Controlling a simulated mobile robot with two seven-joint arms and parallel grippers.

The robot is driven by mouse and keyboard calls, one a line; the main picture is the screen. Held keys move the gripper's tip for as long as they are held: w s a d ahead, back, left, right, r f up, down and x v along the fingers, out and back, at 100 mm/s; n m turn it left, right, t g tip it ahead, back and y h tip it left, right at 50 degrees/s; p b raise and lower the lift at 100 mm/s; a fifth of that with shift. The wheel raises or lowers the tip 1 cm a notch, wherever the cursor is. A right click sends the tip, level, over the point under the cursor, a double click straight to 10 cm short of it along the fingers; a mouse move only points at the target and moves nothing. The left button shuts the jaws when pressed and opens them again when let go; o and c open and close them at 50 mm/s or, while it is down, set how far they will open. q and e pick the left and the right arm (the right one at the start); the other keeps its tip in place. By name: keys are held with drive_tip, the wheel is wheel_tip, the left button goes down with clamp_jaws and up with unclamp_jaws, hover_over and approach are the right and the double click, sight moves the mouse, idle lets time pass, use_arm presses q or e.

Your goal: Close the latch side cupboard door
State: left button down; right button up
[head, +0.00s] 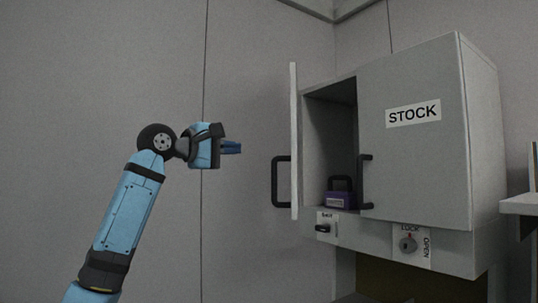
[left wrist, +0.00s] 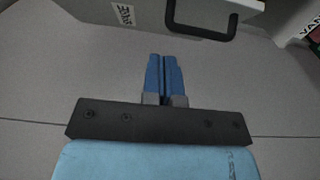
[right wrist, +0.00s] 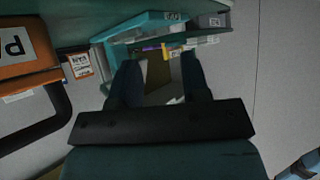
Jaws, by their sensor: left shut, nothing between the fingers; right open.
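The grey cupboard (head: 482,140) hangs on the wall at the right of the head view. Its left door (head: 294,140) stands wide open, seen nearly edge-on, with a black bar handle (head: 280,182) on its left face. The right door (head: 415,165), labelled STOCK, is shut. My left gripper (head: 232,147) is shut and empty, left of the open door and apart from it. In the left wrist view, its fingers (left wrist: 164,60) point toward a pale panel (left wrist: 150,18) with a black handle (left wrist: 203,32). My right gripper (right wrist: 158,78) is open and shows only in the right wrist view.
A purple case (head: 338,198) stands inside the cupboard. Below are a small black latch (head: 323,228) and a round knob (head: 408,244) marked LOCK and OPEN. A shelf (head: 520,204) juts in at the right. The right wrist view shows a teal open box (right wrist: 145,28) beyond the fingers.

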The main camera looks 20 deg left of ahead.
use_arm(q)
drive_tip(key=s+d+p+x, duration=0.1)
drive_tip(key=d+p+x, duration=0.1)
drive_tip(key=x, duration=1)
drive_tip(key=shift+s+d+p, duration=0.2)
drive_tip(key=shift+p, duration=0.7)
use_arm(e)
wheel_tip(320, 180, up, 4)
drive_tip(key=shift+f, duration=0.1)
use_arm(q)
drive_tip(key=shift+f, duration=0.15)
use_arm(e)
drive_tip(key=shift+s, duration=0.1)
